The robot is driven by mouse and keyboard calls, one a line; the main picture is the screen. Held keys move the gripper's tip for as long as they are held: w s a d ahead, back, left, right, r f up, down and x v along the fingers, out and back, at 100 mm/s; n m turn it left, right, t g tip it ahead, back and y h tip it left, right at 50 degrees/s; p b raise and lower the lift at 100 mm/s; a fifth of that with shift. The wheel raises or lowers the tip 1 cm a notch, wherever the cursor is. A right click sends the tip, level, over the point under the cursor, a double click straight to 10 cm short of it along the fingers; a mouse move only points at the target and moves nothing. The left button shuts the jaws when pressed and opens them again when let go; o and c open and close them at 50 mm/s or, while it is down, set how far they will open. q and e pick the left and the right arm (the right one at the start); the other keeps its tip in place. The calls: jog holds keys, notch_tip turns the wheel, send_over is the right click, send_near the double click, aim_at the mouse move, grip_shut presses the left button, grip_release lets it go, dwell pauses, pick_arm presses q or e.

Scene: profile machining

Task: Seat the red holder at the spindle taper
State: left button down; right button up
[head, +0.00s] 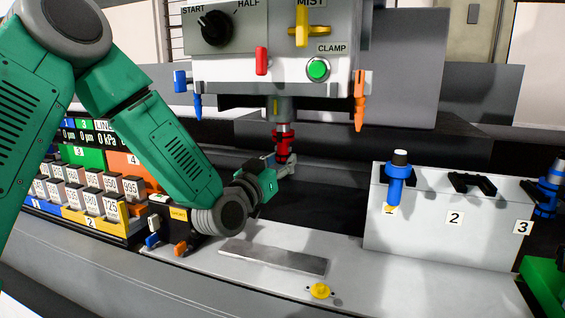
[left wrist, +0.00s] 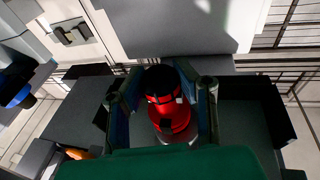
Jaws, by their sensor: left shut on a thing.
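The red holder (head: 283,140) is upright just under the grey spindle (head: 283,108) in the head view. Its top is at or very near the spindle's lower end; I cannot tell whether it is seated. My left gripper (head: 287,167) is shut on the lower part of the red holder. In the left wrist view the red holder (left wrist: 168,112) stands between the two fingers of my left gripper (left wrist: 165,125), its dark top facing up. The green CLAMP button (head: 318,69) is on the machine head's front. My right gripper is not in view.
A white rack (head: 420,225) at the right has numbered slots; a blue holder (head: 397,180) stands at slot 1 and another blue holder (head: 548,188) at slot 3. A grey bar (head: 273,257) and yellow knob (head: 320,291) lie on the bench. Blue (head: 197,105) and orange (head: 360,112) nozzles flank the spindle.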

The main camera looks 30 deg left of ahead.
pick_arm(q)
jog(key=shift+r+p, duration=0.8)
jog(key=shift+r, duration=0.45)
jog(key=c, duration=1.3)
grip_release()
jog(key=shift+o, duration=0.6)
jog(key=shift+d+r, duration=0.1)
jog(key=shift+d, duration=0.15)
jog(key=shift+s+f, duration=0.2)
jog(key=shift+s, duration=0.05)
jog(key=s+f, duration=0.2)
jog(key=s, duration=0.9)
jog(key=shift+s+d, duration=0.15)
jog(key=shift+d, duration=0.05)
jog(key=shift+a+f, duration=0.15)
jog(key=shift+a, duration=0.05)
